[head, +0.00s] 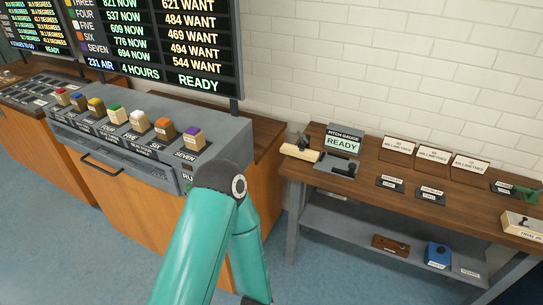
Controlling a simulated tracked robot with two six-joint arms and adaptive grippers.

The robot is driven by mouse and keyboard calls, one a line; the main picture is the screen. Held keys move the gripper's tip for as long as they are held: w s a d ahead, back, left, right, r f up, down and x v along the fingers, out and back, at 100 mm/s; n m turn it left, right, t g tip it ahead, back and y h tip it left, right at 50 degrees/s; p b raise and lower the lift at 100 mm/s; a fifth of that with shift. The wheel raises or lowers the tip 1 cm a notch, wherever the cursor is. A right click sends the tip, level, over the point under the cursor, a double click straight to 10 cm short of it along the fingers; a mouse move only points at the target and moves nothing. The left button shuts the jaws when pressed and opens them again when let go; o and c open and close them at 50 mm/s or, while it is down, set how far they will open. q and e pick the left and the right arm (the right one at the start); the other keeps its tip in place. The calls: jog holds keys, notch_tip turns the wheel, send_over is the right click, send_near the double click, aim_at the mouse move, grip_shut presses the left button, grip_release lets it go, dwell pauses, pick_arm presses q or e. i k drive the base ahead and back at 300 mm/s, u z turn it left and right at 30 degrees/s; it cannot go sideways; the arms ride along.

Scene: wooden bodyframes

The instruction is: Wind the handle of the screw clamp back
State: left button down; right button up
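I cannot clearly make out the screw clamp or its handle. A small green object (525,194) at the right edge of the bench may be part of a clamp, but it is cut off and too small to tell. A pale wooden piece with a dark fitting (300,151) lies at the bench's left end, beside the pitch gauge (342,144), whose screen reads READY. One of my teal arms rises from the bottom middle, bends at a dark joint and drops down again. Neither gripper shows.
The wooden bench (390,205) holds three millimetre-marked boxes and small dark plates. Its grey lower shelf (350,236) carries a brown box (390,245) and a blue box (437,255). A grey console (130,150) with coloured-top blocks stands left. Blue floor (330,285) is clear between.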

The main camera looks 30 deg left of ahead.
aim_at(303, 137)
jog(key=u, duration=0.35)
jog(key=k, duration=0.75)
jog(key=z, duration=0.05)
jog(key=i, duration=0.8)
jog(key=z, duration=0.65)
jog(key=i, duration=1.3)
jog(key=u, duration=0.8)
